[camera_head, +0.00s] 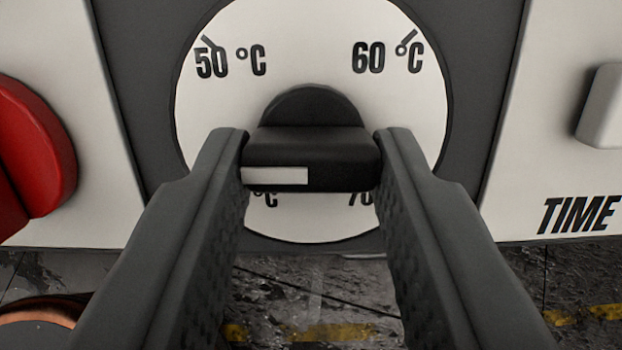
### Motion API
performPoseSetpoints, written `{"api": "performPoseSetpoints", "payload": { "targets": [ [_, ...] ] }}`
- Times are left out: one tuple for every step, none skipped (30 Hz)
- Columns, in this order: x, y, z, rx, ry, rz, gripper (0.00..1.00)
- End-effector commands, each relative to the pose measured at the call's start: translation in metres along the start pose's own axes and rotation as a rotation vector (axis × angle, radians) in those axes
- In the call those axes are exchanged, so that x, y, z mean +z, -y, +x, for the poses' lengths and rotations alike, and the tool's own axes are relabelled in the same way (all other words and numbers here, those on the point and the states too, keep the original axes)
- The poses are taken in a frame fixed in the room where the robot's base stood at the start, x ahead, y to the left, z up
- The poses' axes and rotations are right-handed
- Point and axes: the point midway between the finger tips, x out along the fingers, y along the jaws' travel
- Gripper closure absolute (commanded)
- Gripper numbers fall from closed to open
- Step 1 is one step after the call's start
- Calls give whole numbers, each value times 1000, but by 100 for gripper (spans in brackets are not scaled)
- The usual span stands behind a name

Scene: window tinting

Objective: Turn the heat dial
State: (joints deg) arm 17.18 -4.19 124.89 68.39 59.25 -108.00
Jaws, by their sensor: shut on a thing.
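The heat dial's black knob (311,145) sits in the middle of a round white dial face (310,40). The face shows "50 °C" at upper left and "60 °C" at upper right, with tick marks. Lower markings, one starting with "70", are partly hidden behind the knob and fingers. The knob's grip bar lies level, and a white mark is on the left part of its front face. My gripper (311,160) is shut on the knob, one finger at each end of the bar.
A red round knob (35,150) is at the left edge on a white panel. At right, a pale grey button or knob (602,108) sits above the word "TIME". Below the panel is a worn dark floor with yellow marks (335,331). A copper-coloured round thing (42,312) shows at lower left.

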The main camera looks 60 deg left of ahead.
Motion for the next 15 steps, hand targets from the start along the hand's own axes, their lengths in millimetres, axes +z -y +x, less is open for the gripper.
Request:
{"api": "performPoseSetpoints", "payload": {
  "targets": [
    [1, -1, 0, -10, 1, -39, 90],
    [1, -1, 0, -17, 1, -67, 90],
    [1, -2, 0, -25, 1, -103, 90],
    [1, -2, 0, -31, 1, -131, 90],
    [1, -2, 0, -37, 1, -160, 90],
    [1, -2, 0, -46, 1, -196, 90],
    [1, -2, 0, -53, 1, -225, 90],
    [1, -2, 0, -59, 2, -253, 90],
    [1, -3, 0, -67, 2, -290, 90],
    [1, -3, 0, -73, 1, -317, 90],
    [1, -3, 0, -80, 1, -344, 90],
    [0, -3, 0, -88, 1, -380, 90],
    [0, -4, 0, -93, 1, -407, 90],
    [0, -4, 0, -99, 2, -434, 90],
    [0, -4, 1, -108, 2, -467, 90]
  ]
}}
